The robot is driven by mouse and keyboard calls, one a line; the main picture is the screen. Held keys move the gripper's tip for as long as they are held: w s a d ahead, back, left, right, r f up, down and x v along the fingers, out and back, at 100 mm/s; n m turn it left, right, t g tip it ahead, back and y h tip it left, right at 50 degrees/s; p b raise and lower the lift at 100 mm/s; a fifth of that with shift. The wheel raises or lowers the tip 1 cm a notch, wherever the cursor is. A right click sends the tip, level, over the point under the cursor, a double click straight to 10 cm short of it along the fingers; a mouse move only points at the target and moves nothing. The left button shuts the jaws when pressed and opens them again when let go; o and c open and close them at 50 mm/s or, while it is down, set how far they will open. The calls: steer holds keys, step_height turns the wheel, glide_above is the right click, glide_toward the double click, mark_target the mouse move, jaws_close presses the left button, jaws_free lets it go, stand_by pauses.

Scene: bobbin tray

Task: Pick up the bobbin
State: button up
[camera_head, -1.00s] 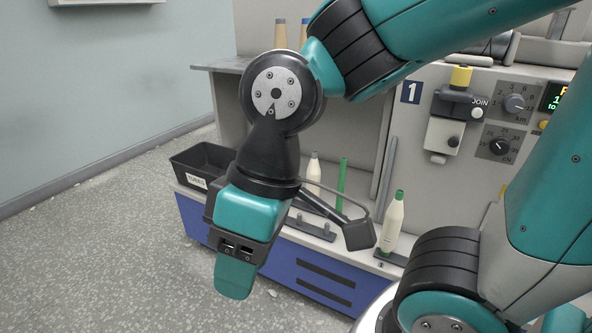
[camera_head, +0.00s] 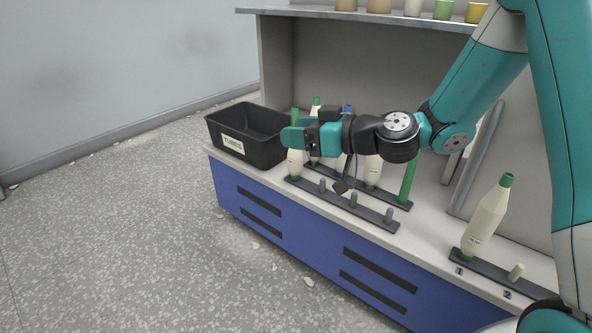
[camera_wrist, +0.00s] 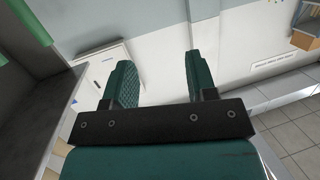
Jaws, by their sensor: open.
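My gripper (camera_head: 293,138) extends to the left above the bobbin rack; in the wrist view its two teal fingers (camera_wrist: 157,78) are apart with nothing between them. Behind or beside its tip in the head view stands a cream bobbin with a green top (camera_head: 295,166), partly hidden by the gripper. Another green-topped bobbin (camera_head: 316,103) and a blue-topped one (camera_head: 347,108) stand behind my arm. A cream bobbin (camera_head: 372,174) shows below my wrist. A further green-topped bobbin (camera_head: 485,222) stands tilted at the right. Which bobbin is meant, I cannot tell.
A black tray labelled TUBES (camera_head: 222,130) sits at the counter's left end. The front peg rail (camera_head: 335,205) has several bare pegs. A green tube (camera_head: 408,180) stands on the rear rail. A shelf (camera_head: 385,17) with several cups or cones hangs above. Open floor lies left.

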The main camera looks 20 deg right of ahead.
steer(key=w+d+f+m+t+h+b, duration=0.2)
steer(key=w+d+f+m+t+h, duration=0.35)
steer(key=d, duration=0.55)
steer(key=shift+n+t+y, duration=0.25)
steer(key=shift+n+t, duration=0.1)
steer(key=shift+n, duration=0.3)
steer(key=p+x, duration=0.1)
steer(key=x, duration=0.5)
steer(key=f+p+x, duration=0.1)
steer(key=x, duration=0.5)
steer(key=f+p+x, duration=0.1)
steer(key=x, duration=0.5)
steer(key=shift+w, duration=0.15)
jaws_close()
